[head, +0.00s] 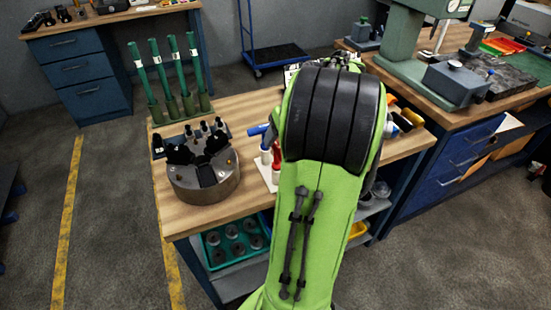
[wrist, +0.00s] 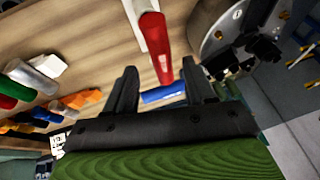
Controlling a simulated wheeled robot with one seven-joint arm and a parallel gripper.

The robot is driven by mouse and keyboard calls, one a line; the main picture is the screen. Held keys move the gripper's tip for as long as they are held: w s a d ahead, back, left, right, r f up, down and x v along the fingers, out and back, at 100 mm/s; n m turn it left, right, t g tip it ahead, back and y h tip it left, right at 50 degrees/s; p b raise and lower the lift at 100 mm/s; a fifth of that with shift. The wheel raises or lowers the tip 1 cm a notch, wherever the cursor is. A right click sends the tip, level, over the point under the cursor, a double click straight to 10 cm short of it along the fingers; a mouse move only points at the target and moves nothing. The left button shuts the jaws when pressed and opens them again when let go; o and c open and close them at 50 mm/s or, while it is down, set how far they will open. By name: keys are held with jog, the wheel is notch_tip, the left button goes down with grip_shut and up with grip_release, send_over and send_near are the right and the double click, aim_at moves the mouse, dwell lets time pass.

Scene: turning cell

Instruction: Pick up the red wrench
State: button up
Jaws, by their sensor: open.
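In the wrist view a long red tool (wrist: 158,48) with a pale top end, apparently the red wrench, points down the picture between the fingertips. My gripper (wrist: 159,68) is open, with one finger on each side of the red tool's lower end. I see no finger touching it, and the height between them is hard to tell. In the head view a red piece (head: 276,156) shows just left of my green arm. The arm hides part of it and the whole gripper there.
A blue piece (wrist: 163,93) lies by the red tool's lower end. A round metal chuck (head: 203,176) stands on the wooden bench (head: 237,112) to the left. Several coloured handles (wrist: 60,103) lie at left in the wrist view. Green upright tools (head: 170,80) stand at the back.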

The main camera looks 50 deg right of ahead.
aim_at(277, 164)
jog(key=b+x, duration=0.2)
jog(key=x, duration=0.4)
jog(key=shift+a, duration=0.2)
jog(key=shift+s+r, duration=0.1)
jog(key=shift+r, duration=0.05)
grip_shut()
